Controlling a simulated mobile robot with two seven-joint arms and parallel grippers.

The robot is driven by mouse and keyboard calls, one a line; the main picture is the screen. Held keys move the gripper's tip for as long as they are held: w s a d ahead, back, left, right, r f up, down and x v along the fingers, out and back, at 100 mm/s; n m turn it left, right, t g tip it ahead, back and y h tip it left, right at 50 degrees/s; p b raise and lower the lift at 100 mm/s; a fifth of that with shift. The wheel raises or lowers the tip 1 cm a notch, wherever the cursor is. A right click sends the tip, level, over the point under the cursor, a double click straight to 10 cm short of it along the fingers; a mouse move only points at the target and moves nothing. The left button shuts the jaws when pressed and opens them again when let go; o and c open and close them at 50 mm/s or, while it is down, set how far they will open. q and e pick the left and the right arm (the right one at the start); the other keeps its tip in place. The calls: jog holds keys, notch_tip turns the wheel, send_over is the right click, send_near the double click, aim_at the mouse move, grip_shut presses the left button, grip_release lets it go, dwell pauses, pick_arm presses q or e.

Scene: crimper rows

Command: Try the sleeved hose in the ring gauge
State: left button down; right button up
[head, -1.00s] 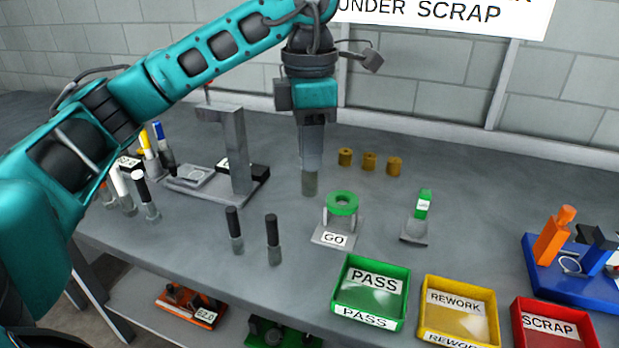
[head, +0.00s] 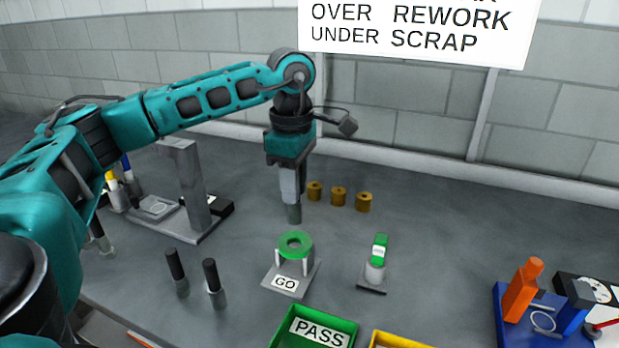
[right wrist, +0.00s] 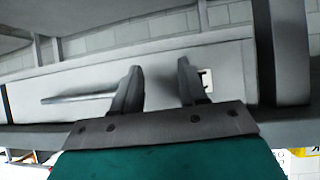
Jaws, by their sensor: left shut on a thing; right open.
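My left gripper (head: 291,198) is shut and points straight down. A short grey-green sleeved end (head: 294,214) of the hose sticks out below its fingers; the rest of the hose is hidden by the gripper. The ring gauge (head: 296,254) is a green ring on short grey legs over a plate marked GO. In the head view the held end shows just above the ring in the picture, apart from it; its exact height and depth are hard to tell. My right gripper (right wrist: 158,88) shows in the right wrist view, open with nothing between its fingers.
Another green-topped gauge (head: 378,262) stands right of the ring gauge. Several brass pieces (head: 338,196) sit behind. Two black-topped hoses (head: 175,270) stand at front left. A grey post fixture (head: 188,185) is left. The green PASS tray (head: 300,345) is in front; a blue-based tool (head: 500,320) is right.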

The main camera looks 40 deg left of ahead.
aim_at(294, 224)
pick_arm(q)
jog(key=shift+a+f, duration=0.1)
jog(key=shift+f, duration=0.05)
jog(key=shift+f+b, duration=1.45)
jog(key=shift+f, duration=0.2)
jog(key=shift+f, duration=0.55)
jog(key=shift+f+b, duration=1.8)
jog(key=shift+f, duration=0.4)
dwell(1.0)
dwell(0.9)
jog(key=shift+r+p, duration=2.45)
jog(key=shift+r, duration=0.55)
jog(key=shift+r+p, duration=0.85)
jog(key=shift+r, duration=0.7)
